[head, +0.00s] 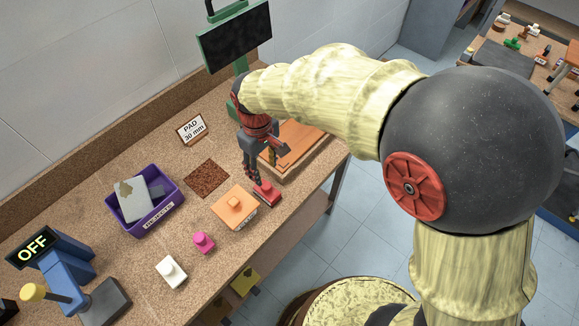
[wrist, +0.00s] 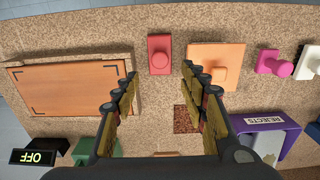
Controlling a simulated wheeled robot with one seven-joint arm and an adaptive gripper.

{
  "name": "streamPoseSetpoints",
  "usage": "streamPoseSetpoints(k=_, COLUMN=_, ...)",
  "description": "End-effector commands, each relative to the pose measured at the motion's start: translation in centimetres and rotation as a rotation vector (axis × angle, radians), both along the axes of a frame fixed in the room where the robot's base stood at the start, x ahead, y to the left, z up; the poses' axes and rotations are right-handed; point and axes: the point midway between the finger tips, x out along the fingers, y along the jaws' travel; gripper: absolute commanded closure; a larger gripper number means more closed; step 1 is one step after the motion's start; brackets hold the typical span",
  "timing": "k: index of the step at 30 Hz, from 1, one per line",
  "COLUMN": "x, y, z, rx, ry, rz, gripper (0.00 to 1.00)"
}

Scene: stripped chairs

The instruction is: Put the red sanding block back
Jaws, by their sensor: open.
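The red sanding block (head: 266,193) has a small knob on top and sits on the speckled bench top near its front edge. It also shows in the wrist view (wrist: 159,53), past my fingertips and roughly in line with the gap between them. My gripper (head: 265,168) points down close to the block in the head view. It is open in the wrist view (wrist: 160,74), with nothing between the fingers. An orange block (head: 235,207) with a knob sits beside the red one. A dark brown rough patch (head: 208,179) lies behind the orange block.
A wooden board (head: 316,141) with corner marks (wrist: 70,86) lies right of the red block. A purple REJECTS bin (head: 151,224) holds grey pieces. Pink (head: 203,242) and white (head: 171,271) knobbed blocks stand along the front. A "PAD 30 mm" sign (head: 192,129) stands behind.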

Motion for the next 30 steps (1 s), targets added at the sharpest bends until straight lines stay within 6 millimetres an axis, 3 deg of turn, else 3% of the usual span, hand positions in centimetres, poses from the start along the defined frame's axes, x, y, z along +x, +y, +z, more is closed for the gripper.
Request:
streamPoseSetpoints(k=6, x=0.0, y=-0.2, z=0.3, rx=0.002, ry=-0.003, rz=-0.006, gripper=0.57)
streamPoseSetpoints(k=10, x=0.2, y=-2.5, z=2.7, rx=0.022, ry=-0.034, rz=-0.065, gripper=0.57)
streamPoseSetpoints(k=14, x=-0.4, y=-7.7, z=7.3, rx=0.062, ry=-0.103, rz=-0.199, gripper=0.57)
streamPoseSetpoints(k=21, x=-5.3, y=-18.1, z=14.3, rx=0.138, ry=-0.257, rz=-0.495, gripper=0.57)
streamPoseSetpoints(k=24, x=-8.1, y=-21.6, z=15.9, rx=0.165, ry=-0.323, rz=-0.613, gripper=0.57)
streamPoseSetpoints(k=30, x=-12.7, y=-25.8, z=17.0, rx=0.200, ry=-0.423, rz=-0.785, gripper=0.57)
